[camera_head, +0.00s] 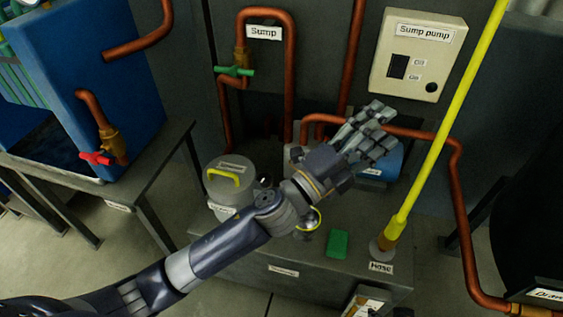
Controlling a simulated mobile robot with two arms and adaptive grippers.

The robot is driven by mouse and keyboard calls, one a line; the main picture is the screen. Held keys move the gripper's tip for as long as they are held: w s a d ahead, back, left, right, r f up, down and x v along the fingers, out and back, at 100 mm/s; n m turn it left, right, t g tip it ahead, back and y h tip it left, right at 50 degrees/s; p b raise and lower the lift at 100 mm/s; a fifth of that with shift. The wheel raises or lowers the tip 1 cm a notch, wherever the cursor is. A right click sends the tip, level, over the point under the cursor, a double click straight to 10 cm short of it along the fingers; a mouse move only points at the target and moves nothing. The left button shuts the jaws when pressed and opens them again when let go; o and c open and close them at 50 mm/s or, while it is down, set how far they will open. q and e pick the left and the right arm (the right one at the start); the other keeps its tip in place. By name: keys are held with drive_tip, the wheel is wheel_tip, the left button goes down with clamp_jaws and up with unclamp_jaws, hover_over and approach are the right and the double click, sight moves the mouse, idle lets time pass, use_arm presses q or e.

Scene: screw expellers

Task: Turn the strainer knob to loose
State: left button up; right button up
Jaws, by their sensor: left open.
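A grey cylindrical canister (221,199) with a yellow handle (224,176) on its lid stands on the dark bench, left of my forearm. Its small labels are too blurred to read, and I cannot tell for certain that it is the strainer. A small dark fitting (264,181) sits at its right side. A yellow-rimmed round part (311,224) shows partly behind my left wrist. My left gripper (377,127) is open and empty, reaching past the canister to the upper right, in front of a blue cylinder (391,165). My right gripper is not in view.
Copper pipes rise behind the bench, with a green valve handle (234,71) near the Sump label. The Sump pump panel (416,54) hangs on the wall. A yellow hose (447,118) stands at right. A green block (338,243) lies on the bench front. A red valve (96,158) is left.

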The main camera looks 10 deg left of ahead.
use_arm(q)
drive_tip(key=s+d+r+m+g+h, duration=0.1)
drive_tip(key=d+r+m+g+h, duration=0.15)
drive_tip(key=d+m+g, duration=0.35)
drive_tip(key=m+g+y, duration=1)
drive_tip(key=m+y, duration=0.8)
drive_tip(key=m, duration=0.3)
hover_over(266, 178)
wheel_tip(266, 178, down, 19)
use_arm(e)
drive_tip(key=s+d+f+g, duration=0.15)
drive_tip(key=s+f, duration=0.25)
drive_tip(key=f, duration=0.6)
use_arm(q)
wheel_tip(266, 178, down, 10)
drive_tip(key=shift+r+b, duration=0.15)
drive_tip(key=shift+b, duration=0.6)
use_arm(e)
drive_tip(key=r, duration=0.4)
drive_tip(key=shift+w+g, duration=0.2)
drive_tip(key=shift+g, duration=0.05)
use_arm(q)
drive_tip(key=shift+c, duration=0.6)
drive_tip(key=c, duration=0.9)
